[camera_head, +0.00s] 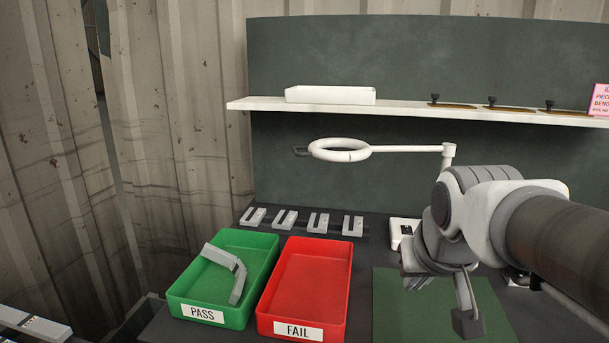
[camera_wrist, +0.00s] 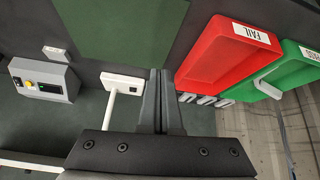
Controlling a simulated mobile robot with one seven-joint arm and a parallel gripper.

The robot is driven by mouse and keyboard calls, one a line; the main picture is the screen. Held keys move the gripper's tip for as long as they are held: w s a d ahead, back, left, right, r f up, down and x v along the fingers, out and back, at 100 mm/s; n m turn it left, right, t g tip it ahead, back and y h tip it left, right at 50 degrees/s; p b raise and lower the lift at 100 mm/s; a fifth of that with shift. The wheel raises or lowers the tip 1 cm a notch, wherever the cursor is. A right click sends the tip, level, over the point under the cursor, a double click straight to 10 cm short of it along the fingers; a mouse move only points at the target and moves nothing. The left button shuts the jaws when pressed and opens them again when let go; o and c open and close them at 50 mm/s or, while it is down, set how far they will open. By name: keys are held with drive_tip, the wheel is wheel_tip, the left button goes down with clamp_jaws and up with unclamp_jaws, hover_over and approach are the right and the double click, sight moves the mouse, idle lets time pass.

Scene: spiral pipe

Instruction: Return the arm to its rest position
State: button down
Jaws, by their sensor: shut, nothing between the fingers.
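My arm reaches in from the right edge of the head view, with my gripper (camera_head: 468,322) over the green mat (camera_head: 390,310). In the wrist view my gripper (camera_wrist: 160,75) has its two fingers together with nothing between them. It hangs apart from the trays. A grey bent piece (camera_head: 238,280) leans in the green PASS tray (camera_head: 195,312). The red FAIL tray (camera_head: 305,285) beside it looks empty in the head view.
A ring lamp (camera_head: 340,149) on a white arm stands behind my arm. A white shelf (camera_head: 420,109) holds a white tray (camera_head: 330,95). Several grey U-shaped holders (camera_head: 318,222) line up behind the trays. A grey box with a yellow button (camera_wrist: 42,80) shows in the wrist view.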

drive_tip(key=s+a+f+g, duration=0.15)
drive_tip(key=s+f, duration=0.35)
drive_tip(key=s, duration=0.6)
wheel_tip(320, 180, up, 18)
drive_tip(key=p, duration=1.7)
drive_tip(key=shift+a+n+y+p, duration=0.3)
drive_tip(key=shift+a+y, duration=0.05)
drive_tip(key=shift+y, duration=0.05)
drive_tip(key=shift+s, duration=0.1)
